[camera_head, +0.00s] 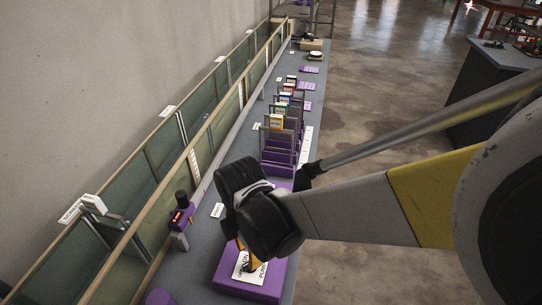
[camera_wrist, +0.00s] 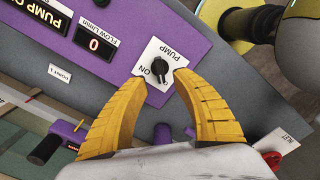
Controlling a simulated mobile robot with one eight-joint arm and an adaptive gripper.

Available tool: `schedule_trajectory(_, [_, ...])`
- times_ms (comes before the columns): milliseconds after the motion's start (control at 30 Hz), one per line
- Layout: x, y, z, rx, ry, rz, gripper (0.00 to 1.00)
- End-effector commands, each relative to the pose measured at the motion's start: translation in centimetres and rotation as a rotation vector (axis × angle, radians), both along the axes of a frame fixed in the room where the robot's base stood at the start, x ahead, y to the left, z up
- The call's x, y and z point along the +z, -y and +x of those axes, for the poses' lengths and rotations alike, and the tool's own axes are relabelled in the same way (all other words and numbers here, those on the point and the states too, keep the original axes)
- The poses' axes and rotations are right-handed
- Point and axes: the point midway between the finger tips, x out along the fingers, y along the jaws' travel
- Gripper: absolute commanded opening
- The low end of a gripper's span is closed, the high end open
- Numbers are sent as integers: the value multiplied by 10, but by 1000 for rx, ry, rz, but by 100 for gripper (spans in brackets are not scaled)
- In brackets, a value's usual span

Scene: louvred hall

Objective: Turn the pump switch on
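The pump switch (camera_wrist: 158,68) is a small black rotary knob on a white plate (camera_wrist: 153,50) marked PUMP and ON, set in a purple panel (camera_wrist: 185,22). In the wrist view, the two yellow fingers of my gripper (camera_wrist: 161,82) are open, with their tips just below the knob on either side. I cannot tell whether they touch the panel. A display (camera_wrist: 95,43) labelled flow reads 0; another display (camera_wrist: 45,12) reads PUMP with its end cut off. In the head view, the purple pump unit (camera_head: 240,289) lies under my gripper (camera_head: 248,264), which hides the knob.
A purple device with a black top (camera_head: 181,207) stands left of the pump unit on the grey bench (camera_head: 207,200). Racks with coloured cards (camera_head: 279,140) stand farther back. A green-panelled trough (camera_head: 150,165) runs along the wall. Open floor (camera_head: 390,70) is at the right.

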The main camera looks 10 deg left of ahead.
Motion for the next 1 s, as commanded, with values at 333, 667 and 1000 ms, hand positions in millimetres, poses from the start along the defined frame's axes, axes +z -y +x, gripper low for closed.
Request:
schedule_trajectory(333, [-41,0,0,-2,1,1,33])
schedule_trajectory(667, [-55,0,0,-2,1,1,33])
schedule_trajectory(1000, [-58,0,0,-2,1,1,29])
